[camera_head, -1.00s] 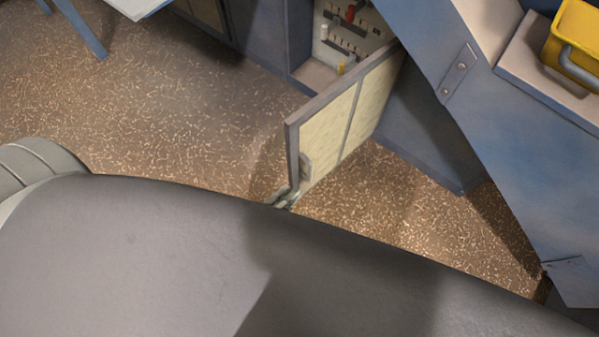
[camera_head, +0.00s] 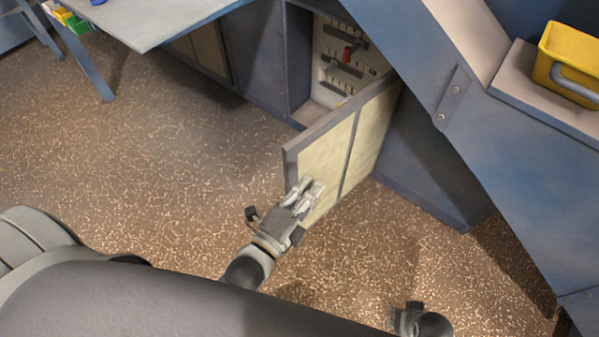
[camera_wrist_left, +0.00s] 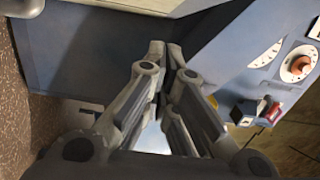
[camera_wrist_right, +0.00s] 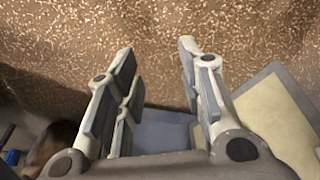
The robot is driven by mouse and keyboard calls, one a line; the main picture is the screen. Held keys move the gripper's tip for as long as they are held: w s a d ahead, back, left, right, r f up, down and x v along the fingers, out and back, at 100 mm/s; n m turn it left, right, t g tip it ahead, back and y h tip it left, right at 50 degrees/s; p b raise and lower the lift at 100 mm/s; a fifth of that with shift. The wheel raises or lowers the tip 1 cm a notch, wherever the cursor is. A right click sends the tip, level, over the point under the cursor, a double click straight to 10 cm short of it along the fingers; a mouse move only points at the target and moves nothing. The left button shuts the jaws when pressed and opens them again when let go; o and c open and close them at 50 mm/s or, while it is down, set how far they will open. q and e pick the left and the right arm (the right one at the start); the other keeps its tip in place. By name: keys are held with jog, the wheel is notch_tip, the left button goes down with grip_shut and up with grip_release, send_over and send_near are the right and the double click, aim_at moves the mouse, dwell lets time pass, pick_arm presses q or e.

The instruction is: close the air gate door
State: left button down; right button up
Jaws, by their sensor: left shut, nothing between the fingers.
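The air gate door (camera_head: 345,150), a cream panel with a grey frame, stands swung open from the blue cabinet in the head view. Its handle, at the near lower corner, is hidden behind my left gripper (camera_head: 312,187). That gripper is shut and empty, its fingers overlapping the door's near end; I cannot tell whether they touch it. The left wrist view shows its closed fingers (camera_wrist_left: 167,60). My right gripper (camera_wrist_right: 157,55) is open and empty above the floor, with a cream panel (camera_wrist_right: 275,120) to its right. Only a dark part of it shows at the head view's bottom.
The open cabinet (camera_head: 335,65) holds switches and a red knob. A blue sloping beam (camera_head: 475,130) and a yellow bucket (camera_head: 570,60) stand at right. A grey-blue tabletop (camera_head: 165,20) juts in at upper left. The speckled floor left of the door is clear.

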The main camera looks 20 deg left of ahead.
pick_arm(q)
jog(key=w+a, duration=0.3)
jog(key=shift+w+a, duration=0.1)
pick_arm(e)
jog(key=shift+w+r, duration=0.15)
jog(key=shift+r, duration=0.6)
pick_arm(q)
jog(key=shift+a, duration=0.15)
